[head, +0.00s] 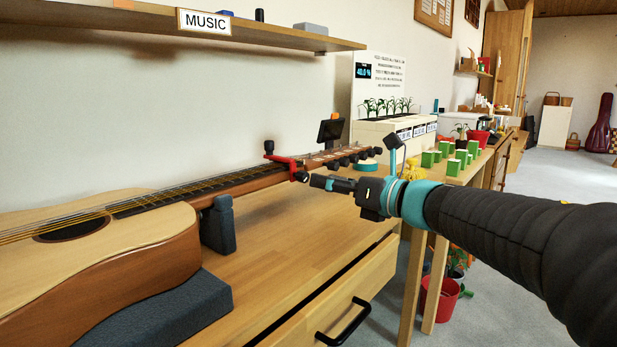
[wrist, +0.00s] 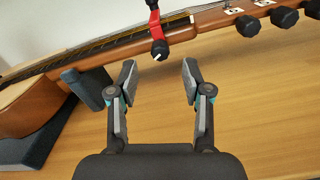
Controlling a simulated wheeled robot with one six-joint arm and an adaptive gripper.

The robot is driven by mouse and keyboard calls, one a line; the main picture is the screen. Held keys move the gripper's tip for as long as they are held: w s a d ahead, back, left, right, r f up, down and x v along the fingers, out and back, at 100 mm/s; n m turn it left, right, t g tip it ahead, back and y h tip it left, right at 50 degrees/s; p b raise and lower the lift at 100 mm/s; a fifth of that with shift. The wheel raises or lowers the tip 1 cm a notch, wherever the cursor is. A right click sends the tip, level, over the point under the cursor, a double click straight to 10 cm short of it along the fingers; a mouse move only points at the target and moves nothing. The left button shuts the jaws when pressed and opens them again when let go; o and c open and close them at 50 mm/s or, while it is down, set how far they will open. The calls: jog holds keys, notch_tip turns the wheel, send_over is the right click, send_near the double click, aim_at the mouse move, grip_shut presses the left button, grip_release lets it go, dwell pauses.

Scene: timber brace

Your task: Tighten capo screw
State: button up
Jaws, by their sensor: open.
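A guitar (head: 150,225) lies on the bench with its neck reaching to the right. A red capo (head: 284,160) is clamped across the neck near the headstock; it also shows in the wrist view (wrist: 155,24). The capo's dark screw knob (wrist: 160,49) with a white mark sits below the neck, facing me; in the head view it is a small dark knob (head: 301,177). My gripper (head: 316,180) is close to the knob in the head view. In the wrist view my gripper (wrist: 158,75) is open and empty, with the knob just beyond and between its fingertips, apart from both.
A dark neck support (head: 217,225) and padded body rest (head: 165,310) hold the guitar. Tuning pegs (wrist: 248,25) stick out right of the capo. A small tuner screen (head: 331,130) stands behind the headstock. Bare bench top (head: 275,232) lies below the neck.

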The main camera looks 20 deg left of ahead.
aim_at(307, 177)
jog(key=x, duration=0.5)
jog(key=shift+w+a, duration=0.15)
jog(key=shift+a, duration=0.25)
grip_shut()
